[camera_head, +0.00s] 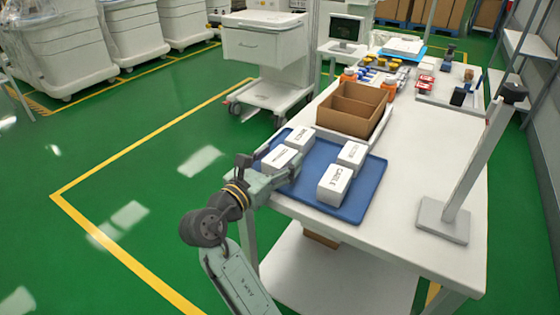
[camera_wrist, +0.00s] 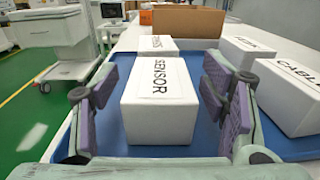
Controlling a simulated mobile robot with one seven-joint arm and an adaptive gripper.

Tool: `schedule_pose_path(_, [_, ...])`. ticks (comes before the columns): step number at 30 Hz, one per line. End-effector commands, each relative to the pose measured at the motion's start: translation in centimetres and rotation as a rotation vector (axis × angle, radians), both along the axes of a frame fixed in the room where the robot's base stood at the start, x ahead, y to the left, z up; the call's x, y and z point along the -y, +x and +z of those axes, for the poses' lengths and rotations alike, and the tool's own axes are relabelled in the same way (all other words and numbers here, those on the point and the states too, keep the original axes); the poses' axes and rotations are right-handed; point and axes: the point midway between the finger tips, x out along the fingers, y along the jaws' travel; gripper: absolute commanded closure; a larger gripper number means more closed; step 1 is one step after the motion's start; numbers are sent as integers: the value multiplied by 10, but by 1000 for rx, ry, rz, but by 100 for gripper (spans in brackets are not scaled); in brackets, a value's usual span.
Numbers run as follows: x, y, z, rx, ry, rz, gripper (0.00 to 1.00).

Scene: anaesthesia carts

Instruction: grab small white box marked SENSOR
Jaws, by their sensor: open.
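The small white box marked SENSOR (camera_wrist: 159,100) sits on the blue tray (camera_wrist: 105,149) in the wrist view, its printed top facing up. It also shows in the head view (camera_head: 281,159), partly hidden by my gripper. My gripper (camera_head: 290,168) is at the tray's left edge, low beside the box. In the wrist view my gripper (camera_wrist: 160,110) is open, with one purple-padded finger on each side of the box. Gaps show between the pads and the box sides, and nothing is held.
Behind the SENSOR box stands another white box (camera_wrist: 158,44). To the right are a white box marked CABLE (camera_head: 334,184) and one more white box (camera_head: 352,155). A brown divided carton (camera_head: 349,124) stands behind the tray. A post on a flat base (camera_head: 442,221) stands at the right.

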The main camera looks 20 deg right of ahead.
Motion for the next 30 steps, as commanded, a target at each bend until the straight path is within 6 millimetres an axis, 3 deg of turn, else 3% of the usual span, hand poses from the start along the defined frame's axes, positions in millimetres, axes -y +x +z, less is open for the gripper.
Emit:
schedule_pose_path(5, [0,0,0,1,1,0,35])
schedule_pose_path(30, [-1,0,0,1,0,0,88])
